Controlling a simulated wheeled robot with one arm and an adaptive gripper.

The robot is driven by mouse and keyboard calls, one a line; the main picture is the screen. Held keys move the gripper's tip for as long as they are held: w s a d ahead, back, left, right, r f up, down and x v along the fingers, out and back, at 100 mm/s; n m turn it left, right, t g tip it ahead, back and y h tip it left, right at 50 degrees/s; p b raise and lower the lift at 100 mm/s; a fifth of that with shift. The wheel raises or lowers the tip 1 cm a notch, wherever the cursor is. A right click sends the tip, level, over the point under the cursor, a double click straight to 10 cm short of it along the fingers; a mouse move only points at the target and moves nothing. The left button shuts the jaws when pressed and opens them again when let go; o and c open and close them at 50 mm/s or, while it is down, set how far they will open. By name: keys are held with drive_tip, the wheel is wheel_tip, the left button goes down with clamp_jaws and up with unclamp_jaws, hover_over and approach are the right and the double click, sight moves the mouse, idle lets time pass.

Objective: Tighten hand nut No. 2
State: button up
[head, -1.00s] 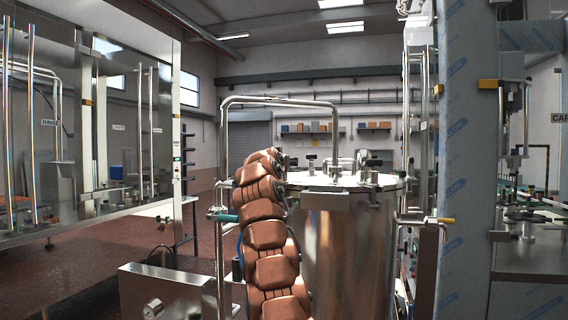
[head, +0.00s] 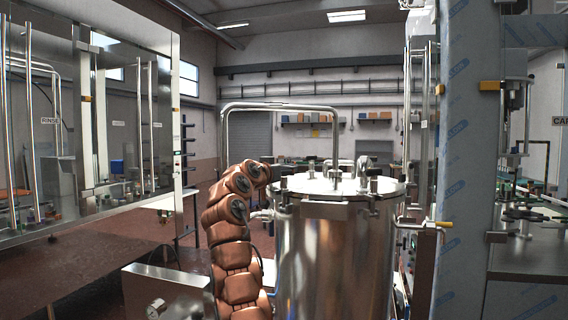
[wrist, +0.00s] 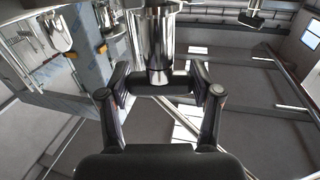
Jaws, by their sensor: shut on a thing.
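In the wrist view my gripper (wrist: 163,88) has its two dark fingers closed in from left and right on a hand nut (wrist: 158,76), at the lower end of a shiny metal cylinder. A dark bar spans between the fingertips there. No number shows on the nut. The gripper itself is hidden in that view. Several small fittings with dark tops stand on the lid, including one at its right (head: 372,171).
Glazed cabinets line the left side.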

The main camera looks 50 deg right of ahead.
drive_tip(key=shift+f+m+g+p, duration=0.25)
drive_tip(key=shift+m+g+p, duration=0.15)
drive_tip(key=shift+g+p, duration=0.25)
drive_tip(key=o, duration=1.2)
drive_tip(key=shift+r, duration=0.15)
drive_tip(key=shift+c, duration=0.2)
drive_tip(key=shift+a, duration=0.2)
drive_tip(key=s+a, duration=0.2)
drive_tip(key=a, duration=0.9)
drive_tip(key=shift+a, duration=0.25)
